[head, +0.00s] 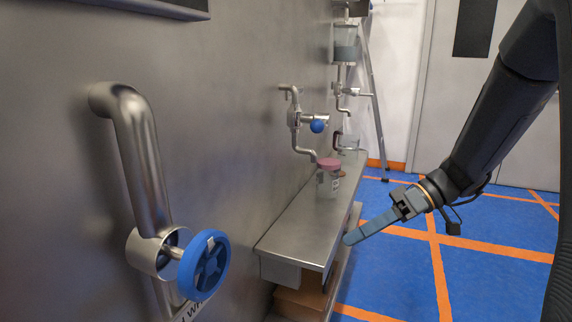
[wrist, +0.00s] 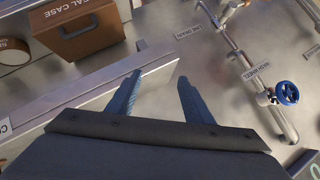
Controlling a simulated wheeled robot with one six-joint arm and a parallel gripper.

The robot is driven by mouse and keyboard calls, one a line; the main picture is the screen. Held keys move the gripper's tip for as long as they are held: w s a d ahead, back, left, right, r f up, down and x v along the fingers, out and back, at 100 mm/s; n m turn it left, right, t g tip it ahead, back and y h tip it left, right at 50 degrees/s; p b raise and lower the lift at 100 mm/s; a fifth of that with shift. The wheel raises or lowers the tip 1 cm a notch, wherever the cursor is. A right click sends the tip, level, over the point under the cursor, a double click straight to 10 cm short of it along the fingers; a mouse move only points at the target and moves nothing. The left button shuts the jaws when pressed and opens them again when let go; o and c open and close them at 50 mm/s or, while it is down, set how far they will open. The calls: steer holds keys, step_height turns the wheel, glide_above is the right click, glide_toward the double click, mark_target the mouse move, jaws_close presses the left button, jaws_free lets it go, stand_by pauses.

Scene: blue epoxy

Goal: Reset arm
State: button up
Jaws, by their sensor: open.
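My gripper (head: 352,236) reaches in from the right in the head view, beside the front edge of a steel shelf. In the wrist view my gripper (wrist: 157,90) shows two blue fingers spread apart with nothing between them. The fingers point toward the steel shelf and wall. The black arm is extended, angled down to the left. The fingertips look clear of the shelf, though the exact gap cannot be told.
A blue handwheel (head: 204,265) on a pipe stands at the left; it shows in the wrist view (wrist: 287,92). A pink-lidded jar (head: 328,178) stands on the shelf (head: 300,225). A brown case (wrist: 78,32) is at upper left. Open blue floor lies right.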

steer(key=s+a+f+m+h, duration=0.15)
steer(key=s+m+h, duration=0.3)
steer(key=s, duration=0.45)
steer(key=s+a+m+h, duration=0.3)
steer(key=s+h, duration=0.3)
steer(key=s, duration=0.4)
steer(key=d+r+m+p, duration=0.2)
steer(key=d+r+p, duration=0.5)
steer(key=p, duration=0.7)
steer(key=shift+w+d+t+h+p, duration=0.2)
steer(key=shift+d+t+h+p, duration=0.15)
steer(key=shift+h, duration=0.1)
steer(key=shift+r+m, duration=0.1)
steer(key=shift+m, duration=0.15)
